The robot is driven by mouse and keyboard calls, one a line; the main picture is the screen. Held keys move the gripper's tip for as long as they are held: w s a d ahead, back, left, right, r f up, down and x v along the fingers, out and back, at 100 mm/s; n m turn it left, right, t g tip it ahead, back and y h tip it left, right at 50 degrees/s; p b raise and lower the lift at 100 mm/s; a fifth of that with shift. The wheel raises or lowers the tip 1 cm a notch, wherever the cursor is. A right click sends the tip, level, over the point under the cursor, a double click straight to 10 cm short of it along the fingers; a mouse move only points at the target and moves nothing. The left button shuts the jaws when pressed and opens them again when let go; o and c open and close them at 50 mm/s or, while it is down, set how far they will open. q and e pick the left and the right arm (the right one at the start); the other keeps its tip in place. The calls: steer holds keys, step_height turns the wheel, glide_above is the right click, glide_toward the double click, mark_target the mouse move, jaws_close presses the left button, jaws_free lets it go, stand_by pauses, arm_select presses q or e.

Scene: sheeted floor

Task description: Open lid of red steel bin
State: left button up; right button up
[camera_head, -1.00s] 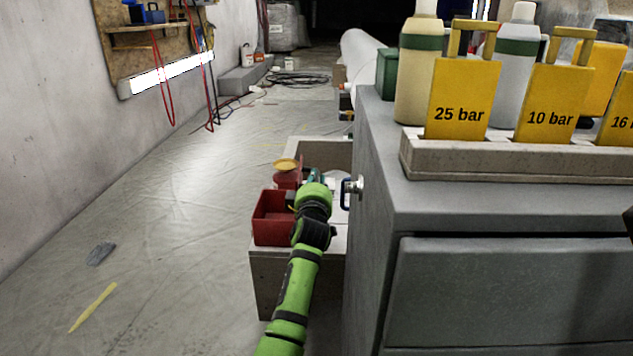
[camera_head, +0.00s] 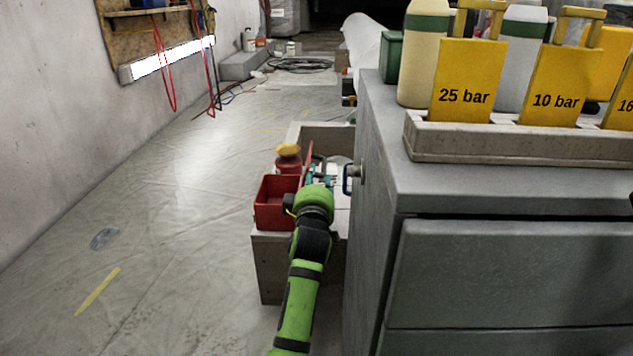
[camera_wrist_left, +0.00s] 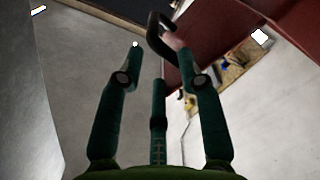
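The red steel bin (camera_head: 277,218) stands on a grey block left of the cabinet, and its inside shows from above. Its red lid (camera_head: 308,158) stands steeply raised at the bin's right side, seen nearly edge-on. My left gripper (camera_head: 320,168) is beside the lid, its teal fingers partly hidden by my green wrist. In the left wrist view, the dark red lid panel (camera_wrist_left: 225,25) carries a black bent handle (camera_wrist_left: 160,35). The gripper's fingers are spread, with the handle near the right fingertip; I cannot tell whether they touch. My right gripper is out of view.
A red container with a yellow top (camera_head: 289,152) is behind the bin. The floor to the left is mostly clear.

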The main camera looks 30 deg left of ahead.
arm_select(q)
steer(key=shift+s+d, duration=0.1)
steer(key=shift+s, duration=0.1)
